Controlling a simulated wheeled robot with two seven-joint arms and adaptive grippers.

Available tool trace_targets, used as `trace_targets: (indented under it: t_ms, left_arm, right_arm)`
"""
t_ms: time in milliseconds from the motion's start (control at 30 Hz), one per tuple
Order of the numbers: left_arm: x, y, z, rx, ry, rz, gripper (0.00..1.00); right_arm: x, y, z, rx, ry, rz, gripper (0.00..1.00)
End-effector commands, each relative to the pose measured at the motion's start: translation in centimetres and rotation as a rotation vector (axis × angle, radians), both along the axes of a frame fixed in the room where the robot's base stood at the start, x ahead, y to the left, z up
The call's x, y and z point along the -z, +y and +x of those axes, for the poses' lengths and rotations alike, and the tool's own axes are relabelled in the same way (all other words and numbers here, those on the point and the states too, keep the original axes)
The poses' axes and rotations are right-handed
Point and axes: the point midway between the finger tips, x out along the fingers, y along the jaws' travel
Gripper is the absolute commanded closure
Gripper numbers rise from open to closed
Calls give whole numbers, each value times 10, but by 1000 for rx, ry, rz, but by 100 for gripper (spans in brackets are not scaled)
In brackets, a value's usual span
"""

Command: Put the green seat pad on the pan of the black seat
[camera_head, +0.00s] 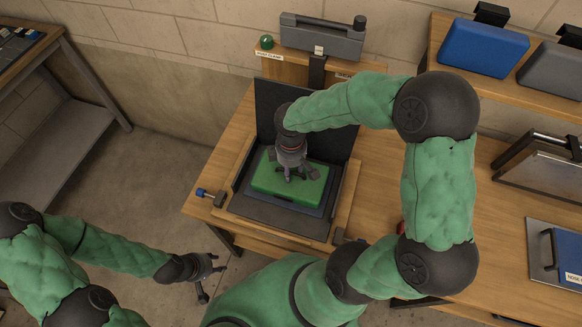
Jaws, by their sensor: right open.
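The green seat pad (312,189) lies flat on a thin blue layer (299,205) on the pan of the black seat (262,211). The seat's black back (330,147) stands upright behind the pad. My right gripper (297,178) points down over the middle of the green pad, with its fingers spread open at or just above the pad's top; I cannot tell whether they touch it. My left gripper (208,284) hangs low at the left, over the floor and away from the table; its jaw state is unclear.
A wooden frame (349,195) surrounds the seat on the table. A blue-handled clamp (203,193) sits at its left edge. A blue pad (484,46) and a grey one (556,67) lie on the right shelf. A grey device (322,38) stands behind the seat.

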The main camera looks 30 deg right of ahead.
Motion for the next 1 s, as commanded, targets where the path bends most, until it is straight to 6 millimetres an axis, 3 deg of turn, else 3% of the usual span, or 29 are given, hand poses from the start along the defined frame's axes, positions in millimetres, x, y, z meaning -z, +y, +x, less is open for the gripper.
trace_targets:
  t_ms: [600,800,1000]
  left_arm:
    - [-33,0,0,0,0,0,60]
    - [-35,0,0,0,0,0,60]
    - [-35,0,0,0,0,0,60]
  right_arm:
    - [-107,0,1,0,-3,0,58]
    - [-120,0,0,0,-1,0,58]
    - [-121,0,0,0,-1,0,58]
